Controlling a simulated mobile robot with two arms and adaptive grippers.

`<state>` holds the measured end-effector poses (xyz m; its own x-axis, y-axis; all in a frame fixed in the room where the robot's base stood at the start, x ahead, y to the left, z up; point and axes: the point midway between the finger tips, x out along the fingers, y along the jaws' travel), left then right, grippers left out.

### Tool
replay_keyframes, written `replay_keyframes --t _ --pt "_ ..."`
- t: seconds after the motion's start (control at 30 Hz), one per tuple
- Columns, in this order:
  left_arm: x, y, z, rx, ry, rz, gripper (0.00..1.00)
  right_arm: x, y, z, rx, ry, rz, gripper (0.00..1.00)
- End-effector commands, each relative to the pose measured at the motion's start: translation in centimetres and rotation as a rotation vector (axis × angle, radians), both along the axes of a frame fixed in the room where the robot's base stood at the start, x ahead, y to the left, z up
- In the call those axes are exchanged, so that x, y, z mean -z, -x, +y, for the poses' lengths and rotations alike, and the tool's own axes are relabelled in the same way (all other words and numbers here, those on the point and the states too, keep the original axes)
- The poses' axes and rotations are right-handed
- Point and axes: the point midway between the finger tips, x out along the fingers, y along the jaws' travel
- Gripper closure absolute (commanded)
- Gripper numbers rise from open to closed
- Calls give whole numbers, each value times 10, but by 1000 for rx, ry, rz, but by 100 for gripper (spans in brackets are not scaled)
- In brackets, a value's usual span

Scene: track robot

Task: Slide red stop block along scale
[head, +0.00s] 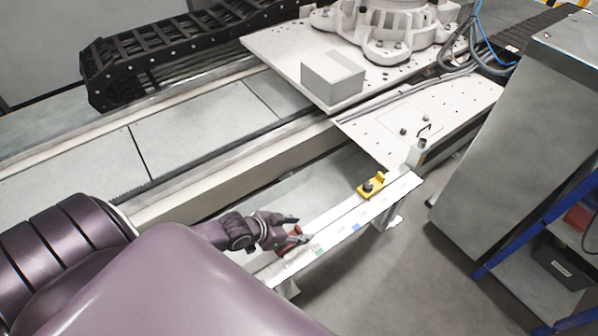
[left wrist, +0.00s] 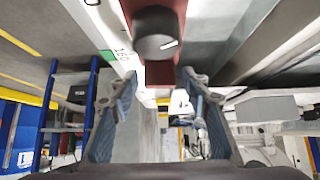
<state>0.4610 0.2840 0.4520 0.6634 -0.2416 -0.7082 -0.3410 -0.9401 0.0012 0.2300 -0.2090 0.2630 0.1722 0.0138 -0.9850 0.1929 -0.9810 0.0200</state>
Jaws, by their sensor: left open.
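The red stop block (head: 288,244) sits on the white scale rail (head: 335,224), near its lower-left end. My left gripper (head: 294,232) is at the block and partly covers it. In the left wrist view the red block (left wrist: 160,73) carries a dark round knob (left wrist: 155,33). My left gripper's fingers (left wrist: 152,86) are open, with the near end of the block between or just beyond their tips; I see gaps on both sides. The scale (left wrist: 115,42) also shows there, with printed figures and a green mark. My right gripper is not in view.
A yellow stop (head: 372,186) with a black knob sits farther up the rail. A post (head: 417,152) stands at the rail's far end. A grey cabinet (head: 500,140) is to the right. The rail between the two stops looks clear.

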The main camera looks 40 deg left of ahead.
Motion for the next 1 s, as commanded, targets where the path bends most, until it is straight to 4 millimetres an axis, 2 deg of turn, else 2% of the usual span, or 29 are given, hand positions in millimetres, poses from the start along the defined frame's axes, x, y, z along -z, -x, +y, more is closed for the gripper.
replay_keyframes --t 0.27,0.7,1.0 --pt "-7 8 3 0 0 0 56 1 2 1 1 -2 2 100" --pt "-61 59 21 3 -2 1 56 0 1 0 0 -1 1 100" --pt "-82 78 28 1 -1 1 56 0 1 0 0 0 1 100"
